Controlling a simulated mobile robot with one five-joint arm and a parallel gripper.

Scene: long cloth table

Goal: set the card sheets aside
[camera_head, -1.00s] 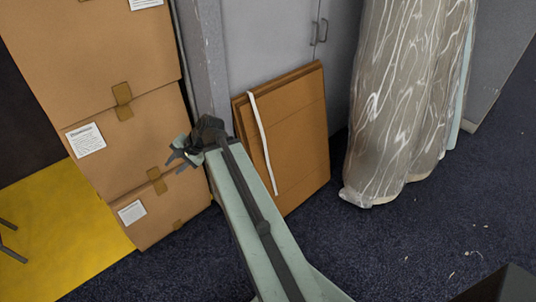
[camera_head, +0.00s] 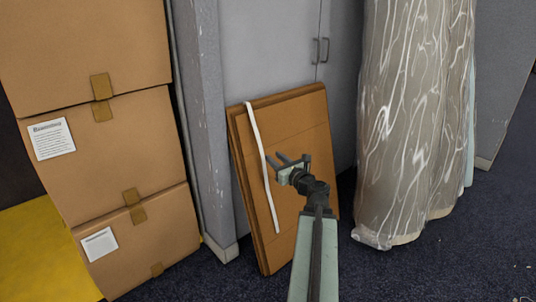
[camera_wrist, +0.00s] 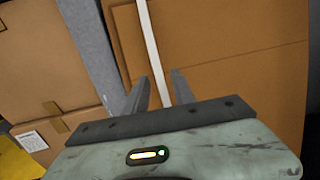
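The brown card sheets (camera_head: 300,140) stand as a flat stack, leaning against the grey cabinet. A white strap (camera_head: 262,165) runs down their front near the left edge. The sheets (camera_wrist: 230,70) fill the upper right of the wrist view, and the strap (camera_wrist: 151,40) shows there too. My gripper (camera_head: 275,157) is in front of the sheets, just right of the strap in the head view. In the wrist view my gripper (camera_wrist: 160,76) has its fingers apart, with the strap seen between them. I cannot tell whether they touch it.
Stacked cardboard boxes (camera_head: 100,150) stand on the left, beside a grey post (camera_head: 205,110). A plastic-wrapped roll or bundle (camera_head: 415,110) stands to the right of the sheets. The grey cabinet (camera_head: 270,45) is behind. Dark blue carpet (camera_head: 400,275) is open in front at right.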

